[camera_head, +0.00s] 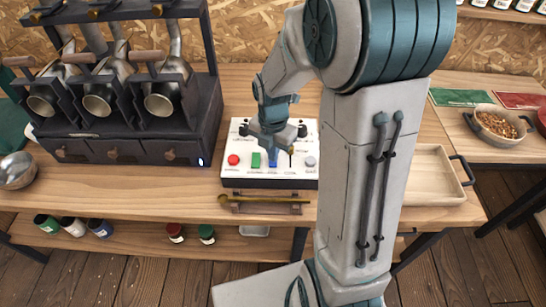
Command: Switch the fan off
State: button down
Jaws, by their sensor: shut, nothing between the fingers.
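A white control panel (236,175) with a dark base stands on the wooden bench. Its front row shows a red round button (233,160), a green switch (256,160), a blue switch (273,160), a small dark lever (291,154) and a grey knob (310,162). My gripper (272,146) is shut and empty, low over the panel just behind the blue switch. I cannot tell whether it touches anything. My gripper and wrist hide the panel's back middle part. No fan is recognisable, and I cannot read which control belongs to it.
A dark roaster (120,100) with several metal drums stands left of the panel. A brass rod on a wooden holder (265,200) lies in front of the panel. A wooden tray (430,185) is at the right. A bowl of beans (498,124) stands on the right-hand table.

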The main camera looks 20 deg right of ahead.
jog(key=shift+f+b, duration=0.7)
jog(key=shift+f, duration=0.3)
dwell(0.3)
notch_tip(320, 180, up, 7)
jog(key=p, duration=0.6)
jog(key=shift+r, duration=0.1)
dwell(0.7)
jog(key=s+r+m+t, duration=0.1)
jog(key=s+r+m, duration=0.5)
jog(key=m, duration=0.7)
jog(key=s+r+m+t, duration=0.2)
jog(key=s+r+m, duration=0.4)
jog(key=m, duration=0.7)
jog(key=shift+s+r, duration=0.3)
jog(key=shift+s, duration=0.95)
